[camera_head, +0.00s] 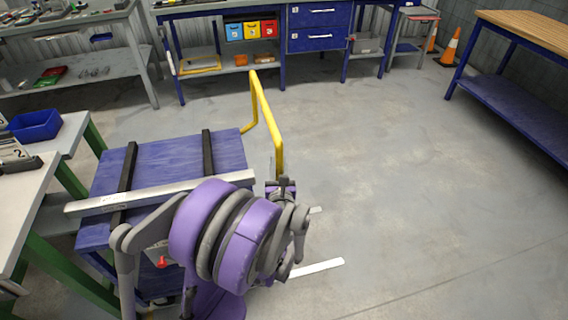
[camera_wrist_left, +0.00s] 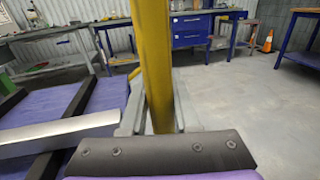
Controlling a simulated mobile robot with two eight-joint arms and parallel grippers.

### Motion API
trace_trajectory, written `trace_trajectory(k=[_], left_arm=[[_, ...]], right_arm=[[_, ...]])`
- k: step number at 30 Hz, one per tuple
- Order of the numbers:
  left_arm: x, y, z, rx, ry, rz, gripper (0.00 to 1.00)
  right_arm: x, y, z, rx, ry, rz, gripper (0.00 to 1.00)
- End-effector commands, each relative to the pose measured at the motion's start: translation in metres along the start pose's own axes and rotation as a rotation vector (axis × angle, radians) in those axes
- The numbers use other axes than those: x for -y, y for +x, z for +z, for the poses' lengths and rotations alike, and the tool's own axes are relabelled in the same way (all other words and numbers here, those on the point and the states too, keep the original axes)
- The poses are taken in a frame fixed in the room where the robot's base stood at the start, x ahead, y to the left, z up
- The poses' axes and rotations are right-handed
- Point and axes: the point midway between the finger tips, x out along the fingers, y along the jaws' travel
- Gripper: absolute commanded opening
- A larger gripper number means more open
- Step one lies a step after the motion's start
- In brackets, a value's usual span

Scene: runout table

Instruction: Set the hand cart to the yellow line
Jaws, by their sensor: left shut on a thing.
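The hand cart has a blue top (camera_head: 170,160) with two black strips across it and a yellow tube handle (camera_head: 263,105) at its right end. My left gripper (camera_head: 280,188) is at the near upright of this handle. In the left wrist view the yellow upright (camera_wrist_left: 152,60) stands between the fingers of my left gripper (camera_wrist_left: 155,118), which is shut on it. My purple arm hides the cart's near right corner and most of its underside. No yellow line on the floor shows. My right gripper is not in view.
A long metal bar (camera_head: 150,195) lies across the cart top. Green-legged tables (camera_head: 62,140) stand close at the left. White floor strips (camera_head: 317,267) lie right of my arm. Workbenches (camera_head: 320,38) line the back, a wooden-topped bench (camera_head: 525,28) the right. The middle floor is clear.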

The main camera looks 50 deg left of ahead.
Motion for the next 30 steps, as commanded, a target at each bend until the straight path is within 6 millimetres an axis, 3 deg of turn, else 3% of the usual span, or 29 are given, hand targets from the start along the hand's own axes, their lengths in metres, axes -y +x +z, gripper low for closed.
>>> trace_trajectory(k=[9, 10, 15, 25, 30], left_arm=[[-0.001, 0.0, 0.001, 0.002, 0.002, 0.003, 0.0], [-0.001, 0.0, 0.001, 0.002, 0.002, 0.003, 0.33], [-0.001, 0.0, 0.001, 0.001, 0.001, 0.002, 0.59], [0.0, -0.004, 0.0, 0.001, 0.001, 0.001, 0.59], [0.0, -0.028, 0.0, 0.001, 0.0, -0.002, 0.59]], right_arm=[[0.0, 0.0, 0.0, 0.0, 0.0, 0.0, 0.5], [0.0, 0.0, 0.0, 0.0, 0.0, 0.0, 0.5], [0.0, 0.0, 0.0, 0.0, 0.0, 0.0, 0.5], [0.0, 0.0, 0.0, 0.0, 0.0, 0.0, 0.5], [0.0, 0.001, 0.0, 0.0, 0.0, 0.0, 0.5]])
